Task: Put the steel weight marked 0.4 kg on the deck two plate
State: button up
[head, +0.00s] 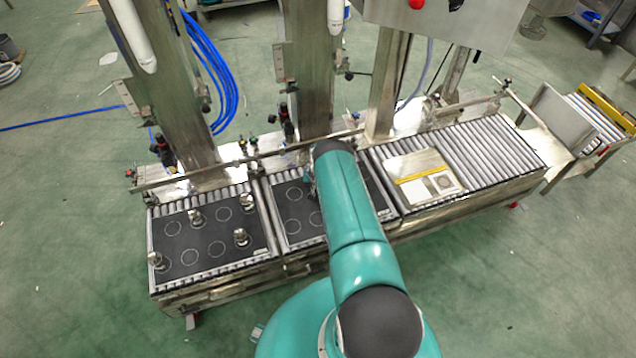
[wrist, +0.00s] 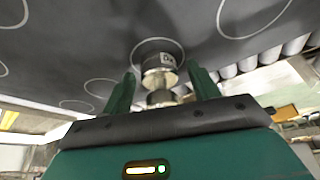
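In the wrist view a steel weight (wrist: 160,72) with a narrower neck and knob stands over a white circle on a dark plate (wrist: 100,45). Its dark mark is only partly legible. My gripper (wrist: 163,88) is open, with one green finger on each side of the weight's knob and a visible gap on both sides. In the head view my arm hides most of the gripper and this weight. There, the middle dark plate (head: 291,197) lies under my arm. The left dark plate (head: 185,243) bears several steel weights (head: 240,236); their marks are too small to read.
A roller conveyor (head: 490,150) continues to the right, with a pale box with a yellow stripe (head: 418,177) on it. Steel columns (head: 305,80) and a rail stand behind the plates. Blue hoses (head: 215,75) hang at the back left. Green floor lies open in front.

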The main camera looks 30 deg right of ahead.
jog(key=s+a+r+n, duration=0.1)
jog(key=a+r, duration=0.4)
jog(key=r, duration=1.2)
jog(key=s+a+r+t, duration=0.15)
jog(key=a+r, duration=0.25)
jog(key=r, duration=1.3)
jog(key=s+a+r+n+g, duration=0.15)
jog(key=a+r, duration=0.35)
jog(key=r, duration=1.2)
jog(key=s+a+r+n+t+y, duration=0.1)
jog(key=s+a+r, duration=0.4)
jog(key=s+r, duration=0.2)
jog(key=s+a+r+n+t, duration=0.1)
jog(key=s+a+r, duration=0.3)
jog(key=s+r, duration=0.35)
jog(key=s+a+r+n+y, duration=0.1)
jog(key=s+a+r, duration=0.1)
jog(key=s, duration=0.6)
jog(key=s+a+r+n, duration=0.1)
jog(key=s+a+n, duration=0.1)
jog(key=s+a, duration=0.3)
jog(key=s, duration=0.2)
jog(key=shift+s+a+r+y, duration=0.2)
jog(key=shift+s+r+y, duration=0.15)
jog(key=shift+s+y, duration=0.05)
